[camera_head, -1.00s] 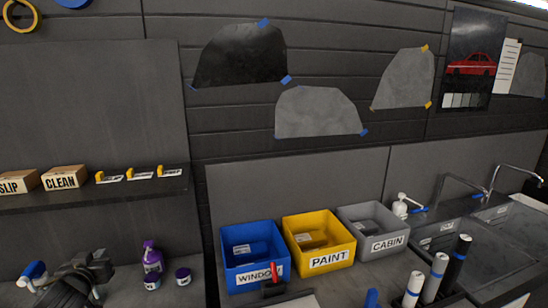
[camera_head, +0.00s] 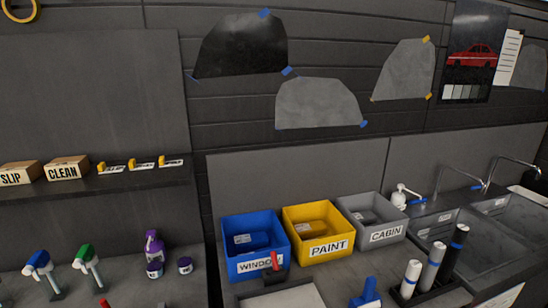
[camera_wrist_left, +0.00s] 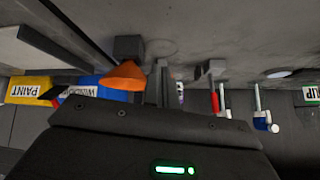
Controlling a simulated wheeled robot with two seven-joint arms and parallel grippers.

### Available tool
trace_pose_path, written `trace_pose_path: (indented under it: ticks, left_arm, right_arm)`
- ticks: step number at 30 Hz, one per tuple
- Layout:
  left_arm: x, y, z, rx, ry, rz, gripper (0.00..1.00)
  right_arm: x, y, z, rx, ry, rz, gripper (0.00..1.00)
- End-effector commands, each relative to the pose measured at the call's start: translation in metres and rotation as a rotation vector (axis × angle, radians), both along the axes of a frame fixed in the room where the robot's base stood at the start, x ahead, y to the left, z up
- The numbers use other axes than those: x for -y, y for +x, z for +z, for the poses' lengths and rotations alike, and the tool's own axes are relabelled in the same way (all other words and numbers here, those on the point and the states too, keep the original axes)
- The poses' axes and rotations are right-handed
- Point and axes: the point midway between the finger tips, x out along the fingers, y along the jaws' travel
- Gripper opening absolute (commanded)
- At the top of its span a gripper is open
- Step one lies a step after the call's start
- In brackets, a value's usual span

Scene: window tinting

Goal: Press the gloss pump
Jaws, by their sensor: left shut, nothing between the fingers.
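No pump in view can be read as gloss. A purple bottle (camera_head: 153,243) with a dark top stands on the left counter, with small purple jars (camera_head: 155,269) (camera_head: 185,265) by it. A white pump-topped bottle (camera_head: 400,196) stands by the sink. A blue-headed tool (camera_head: 38,263) and a green-headed tool (camera_head: 86,256) stand at the far left of the counter. My left gripper (camera_wrist_left: 162,82) shows in the left wrist view, shut and empty, apart from these things. It is out of the head view. My right gripper is not in view.
Blue WINDOW (camera_head: 229,262), yellow PAINT (camera_head: 297,248) and grey CABIN (camera_head: 351,224) bins stand in a row on the counter. A shelf (camera_head: 90,187) with SLIP and CLEAN boxes overhangs the left counter. Film rolls (camera_head: 434,266) stand at right, before the sink.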

Motion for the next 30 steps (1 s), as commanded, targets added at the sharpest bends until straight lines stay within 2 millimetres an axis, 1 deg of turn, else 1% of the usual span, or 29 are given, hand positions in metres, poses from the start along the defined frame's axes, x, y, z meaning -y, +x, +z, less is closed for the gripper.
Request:
trace_pose_path:
  ticks: [1,3,6,10,15,18,20,23,26,29,30]
  left_arm:
    - [0.015,-0.022,-0.01,-0.054,-0.017,-0.019,0.0]
    - [0.027,-0.046,-0.019,-0.115,-0.017,-0.049,0.0]
    - [0.045,-0.079,-0.028,-0.195,-0.029,-0.088,0.0]
    - [0.064,-0.117,-0.035,-0.287,-0.047,-0.133,0.0]
    - [0.085,-0.164,-0.038,-0.395,-0.07,-0.191,0.0]
    - [0.084,-0.154,-0.074,-0.403,-0.064,-0.194,0.0]
    - [0.085,-0.15,-0.093,-0.408,-0.063,-0.194,0.0]
    - [0.086,-0.146,-0.126,-0.42,-0.063,-0.195,0.0]
    - [0.086,-0.144,-0.164,-0.433,-0.063,-0.197,0.0]
    - [0.087,-0.144,-0.209,-0.448,-0.063,-0.199,0.0]
    - [0.087,-0.146,-0.23,-0.455,-0.063,-0.199,0.0]
  right_arm:
    - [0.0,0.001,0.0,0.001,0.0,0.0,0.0]
    - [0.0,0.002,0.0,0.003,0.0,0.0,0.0]
    - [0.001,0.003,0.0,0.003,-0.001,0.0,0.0]
    - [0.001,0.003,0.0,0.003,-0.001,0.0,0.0]
    - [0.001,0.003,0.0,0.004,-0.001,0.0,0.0]
    - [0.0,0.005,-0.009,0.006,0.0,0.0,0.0]
    - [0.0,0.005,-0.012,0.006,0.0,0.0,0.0]
    - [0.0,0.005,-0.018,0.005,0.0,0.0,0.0]
    - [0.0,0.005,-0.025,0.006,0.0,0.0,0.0]
    - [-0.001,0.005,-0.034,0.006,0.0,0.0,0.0]
    - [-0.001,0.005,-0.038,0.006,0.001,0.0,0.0]
